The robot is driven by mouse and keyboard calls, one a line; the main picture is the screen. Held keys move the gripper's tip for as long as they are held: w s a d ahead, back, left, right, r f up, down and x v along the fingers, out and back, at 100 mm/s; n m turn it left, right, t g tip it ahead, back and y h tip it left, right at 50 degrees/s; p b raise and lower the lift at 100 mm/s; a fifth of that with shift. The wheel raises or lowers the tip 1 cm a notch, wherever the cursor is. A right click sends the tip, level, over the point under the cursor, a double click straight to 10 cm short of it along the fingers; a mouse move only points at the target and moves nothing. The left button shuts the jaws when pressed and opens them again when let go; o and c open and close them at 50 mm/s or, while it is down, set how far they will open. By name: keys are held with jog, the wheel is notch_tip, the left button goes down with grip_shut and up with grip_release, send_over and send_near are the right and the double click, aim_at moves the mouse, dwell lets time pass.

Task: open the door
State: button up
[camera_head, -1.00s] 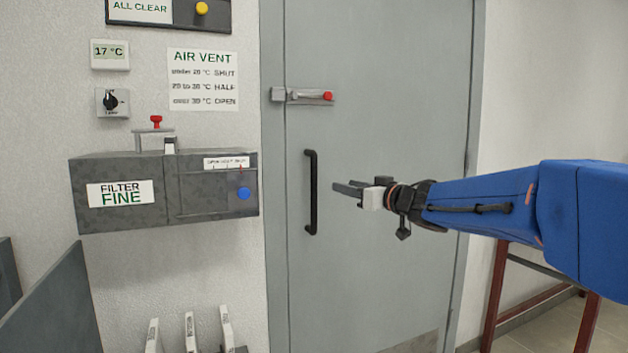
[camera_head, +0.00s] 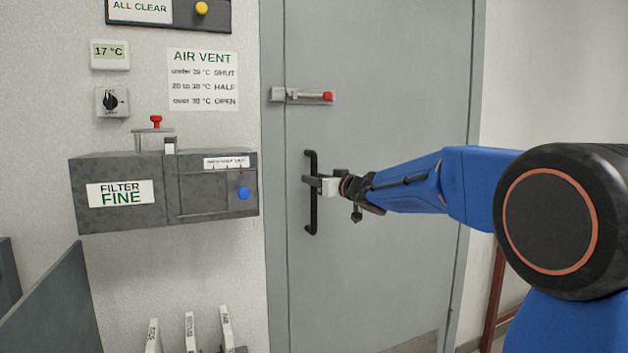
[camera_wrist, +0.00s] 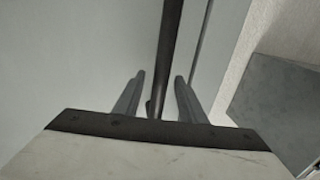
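The grey door (camera_head: 390,120) stands shut in its frame. Its black vertical bar handle (camera_head: 313,220) is near the door's left edge. My gripper (camera_head: 308,181) is at the middle of the handle. In the wrist view the handle (camera_wrist: 171,40) runs between my two fingers (camera_wrist: 160,76), with a gap on both sides, so my gripper is open around it. A slide bolt (camera_head: 303,96) with a red knob (camera_head: 328,97) sits above the handle, across the door's left edge. I cannot tell whether it is engaged.
A grey filter box (camera_head: 120,215) with a blue button (camera_head: 243,193) juts from the wall left of the door. An air vent sign (camera_head: 203,80) and a dial (camera_head: 112,102) hang above it. A red-brown stand (camera_head: 494,290) is at the lower right.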

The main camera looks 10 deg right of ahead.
jog(key=shift+w+a, duration=0.3)
jog(key=shift+w, duration=0.35)
jog(key=shift+c, duration=0.2)
grip_shut()
